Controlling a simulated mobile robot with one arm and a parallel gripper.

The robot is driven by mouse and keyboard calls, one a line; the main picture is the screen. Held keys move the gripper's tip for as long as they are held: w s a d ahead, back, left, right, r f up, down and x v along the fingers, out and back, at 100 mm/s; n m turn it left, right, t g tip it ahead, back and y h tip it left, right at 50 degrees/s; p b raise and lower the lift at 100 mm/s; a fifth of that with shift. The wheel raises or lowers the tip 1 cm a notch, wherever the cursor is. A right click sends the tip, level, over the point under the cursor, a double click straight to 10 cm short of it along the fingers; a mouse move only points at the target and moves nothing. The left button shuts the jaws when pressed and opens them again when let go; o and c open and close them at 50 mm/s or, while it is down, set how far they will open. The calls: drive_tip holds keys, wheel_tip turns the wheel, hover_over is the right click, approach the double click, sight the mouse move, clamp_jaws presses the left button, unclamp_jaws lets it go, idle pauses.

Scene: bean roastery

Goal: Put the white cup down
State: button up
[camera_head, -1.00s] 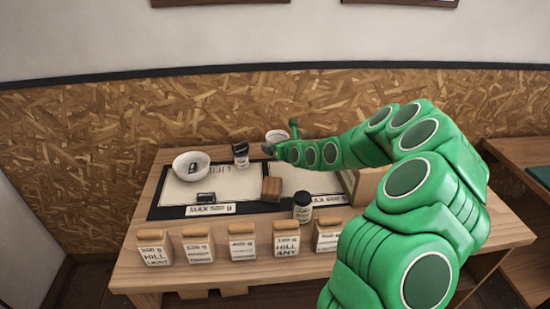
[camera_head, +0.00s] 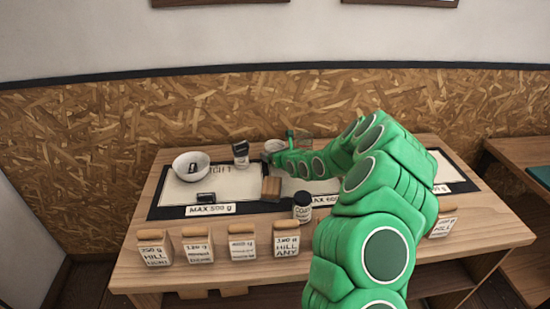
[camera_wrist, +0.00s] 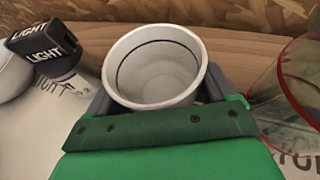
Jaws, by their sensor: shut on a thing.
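The white cup (camera_wrist: 155,62) is upright and looks empty in the wrist view, with a dark ring inside. My gripper (camera_wrist: 157,97) is shut on it, with a grey finger on each side. In the head view the cup (camera_head: 274,145) shows only in part behind my gripper (camera_head: 271,154), at the back middle of the wooden table (camera_head: 190,265). Its base is hidden, so I cannot tell whether it touches the surface.
A black-topped container marked LIGHT (camera_wrist: 45,50) stands left of the cup. A clear red-rimmed vessel (camera_wrist: 290,85) is close on the right. A white bowl (camera_head: 190,163) sits farther left. A wooden block (camera_head: 271,188) and dark-lidded jar (camera_head: 302,205) stand in front.

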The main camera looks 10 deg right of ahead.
drive_tip(key=shift+f, duration=0.85)
drive_tip(key=shift+f, duration=0.2)
drive_tip(key=o, duration=1)
drive_tip(key=shift+r, duration=0.15)
drive_tip(key=shift+s+d+r, duration=0.3)
drive_tip(key=shift+s, duration=0.05)
drive_tip(key=shift+v, duration=5.55)
drive_tip(key=shift+a+r, duration=0.1)
drive_tip(key=shift+a, duration=0.1)
